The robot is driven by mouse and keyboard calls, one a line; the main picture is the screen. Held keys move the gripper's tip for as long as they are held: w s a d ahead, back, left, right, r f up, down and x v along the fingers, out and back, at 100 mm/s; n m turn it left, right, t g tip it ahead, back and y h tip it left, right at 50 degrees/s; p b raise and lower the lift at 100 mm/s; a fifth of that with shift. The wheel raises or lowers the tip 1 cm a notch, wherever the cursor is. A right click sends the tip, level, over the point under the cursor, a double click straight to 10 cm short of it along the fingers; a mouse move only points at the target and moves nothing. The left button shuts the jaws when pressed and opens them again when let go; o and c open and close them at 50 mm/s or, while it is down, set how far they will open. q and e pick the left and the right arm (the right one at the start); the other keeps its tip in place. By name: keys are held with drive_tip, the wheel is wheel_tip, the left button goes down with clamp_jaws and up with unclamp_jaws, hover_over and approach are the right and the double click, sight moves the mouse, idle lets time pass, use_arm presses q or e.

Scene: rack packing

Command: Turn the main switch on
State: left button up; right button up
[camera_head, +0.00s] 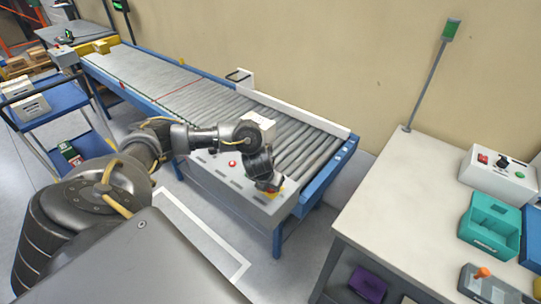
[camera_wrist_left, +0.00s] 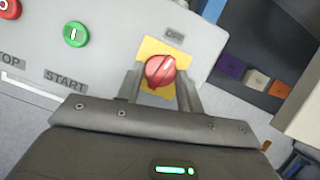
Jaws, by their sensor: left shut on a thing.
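The main switch is a red rotary knob (camera_wrist_left: 160,70) on a yellow plate (camera_wrist_left: 153,44), with an "OFF" label (camera_wrist_left: 174,36) above it in the left wrist view. My left gripper (camera_wrist_left: 161,88) is shut on the knob, one finger on each side. In the head view my left gripper (camera_head: 268,184) is at the right end of the control panel (camera_head: 228,190) on the conveyor's near side. The knob is mostly hidden there, and a bit of the yellow plate (camera_head: 271,195) shows. My right gripper is not in view.
A green START button (camera_wrist_left: 75,34) and part of a red button (camera_wrist_left: 8,8) sit left of the switch on the panel. The roller conveyor (camera_head: 190,90) runs behind. A workbench (camera_head: 400,185) with a teal bin (camera_head: 489,225) stands right, apart from the conveyor.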

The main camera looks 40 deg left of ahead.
use_arm(q)
drive_tip(key=m+h+b, duration=0.1)
drive_tip(key=m+b, duration=0.2)
drive_tip(key=b, duration=0.1)
drive_tip(key=m+h+b, duration=0.1)
drive_tip(key=m+b, duration=0.2)
drive_tip(key=b, duration=0.1)
drive_tip(key=m+h+b, duration=0.1)
drive_tip(key=m+b, duration=0.2)
drive_tip(key=b, duration=0.1)
drive_tip(key=shift+w+a+f, duration=0.15)
drive_tip(key=shift+a+f, duration=0.1)
drive_tip(key=shift+a, duration=0.15)
drive_tip(key=shift+a+r+m+g+h+b, duration=0.1)
drive_tip(key=shift+m+g+h+b, duration=0.35)
drive_tip(key=shift+m, duration=0.45)
drive_tip(key=shift+r+m, duration=0.1)
drive_tip(key=shift+m, duration=0.3)
drive_tip(key=shift+w+r+m+g+h, duration=0.1)
drive_tip(key=shift+m+g+h, duration=0.3)
drive_tip(key=shift+m, duration=1.3)
drive_tip(key=shift+w+a+m+g+h, duration=0.1)
drive_tip(key=shift+m+g+h, duration=0.2)
drive_tip(key=shift+m, duration=0.2)
